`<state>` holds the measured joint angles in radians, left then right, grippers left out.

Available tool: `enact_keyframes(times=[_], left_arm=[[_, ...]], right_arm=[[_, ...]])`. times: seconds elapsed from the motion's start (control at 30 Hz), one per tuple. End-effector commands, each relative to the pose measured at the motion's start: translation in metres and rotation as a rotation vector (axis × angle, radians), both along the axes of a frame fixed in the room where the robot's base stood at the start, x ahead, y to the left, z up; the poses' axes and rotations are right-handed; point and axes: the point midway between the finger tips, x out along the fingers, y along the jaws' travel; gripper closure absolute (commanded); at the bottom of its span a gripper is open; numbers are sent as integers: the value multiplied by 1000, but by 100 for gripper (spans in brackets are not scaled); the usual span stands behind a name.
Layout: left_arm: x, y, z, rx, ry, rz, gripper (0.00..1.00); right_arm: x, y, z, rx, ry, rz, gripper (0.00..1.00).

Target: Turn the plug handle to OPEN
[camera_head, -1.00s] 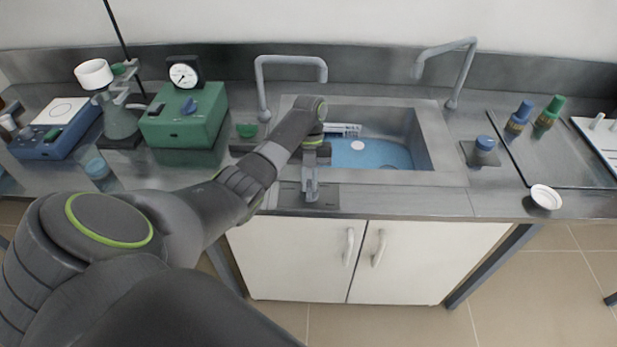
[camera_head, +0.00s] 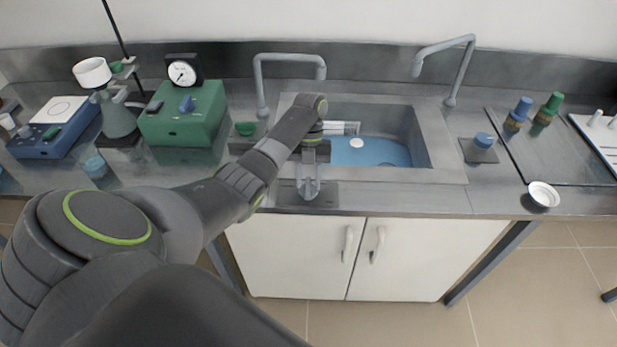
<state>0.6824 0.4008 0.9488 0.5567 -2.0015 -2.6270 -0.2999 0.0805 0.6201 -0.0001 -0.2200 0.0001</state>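A dark plate (camera_head: 289,195) lies on the front rim of the sink (camera_head: 445,165); I take it to be the place of the plug handle. The handle itself is hidden or too small to tell apart from my gripper. My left gripper (camera_head: 309,192) points down at this plate, with its pale fingertips close above or touching it. The fingers look slightly apart, but I cannot tell whether something is between them. Blue water (camera_head: 385,155) with a round white disc (camera_head: 357,143) shows in the basin. My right gripper is not in view.
Grey taps (camera_head: 262,95) stand behind the sink. Bottles (camera_head: 483,145) and a white dish (camera_head: 543,195) are right. White cabinet doors (camera_head: 290,260) are below.

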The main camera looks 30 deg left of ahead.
Motion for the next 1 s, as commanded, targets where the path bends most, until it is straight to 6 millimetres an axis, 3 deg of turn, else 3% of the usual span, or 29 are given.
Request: enact_keyframes(times=[0.23,0.7,1.0], left_arm=[[5,3,18,1,-1,0,65],[40,23,118,0,-1,2,65],[55,33,156,0,0,1,65]], right_arm=[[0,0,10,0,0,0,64],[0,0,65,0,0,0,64],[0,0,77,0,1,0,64]])
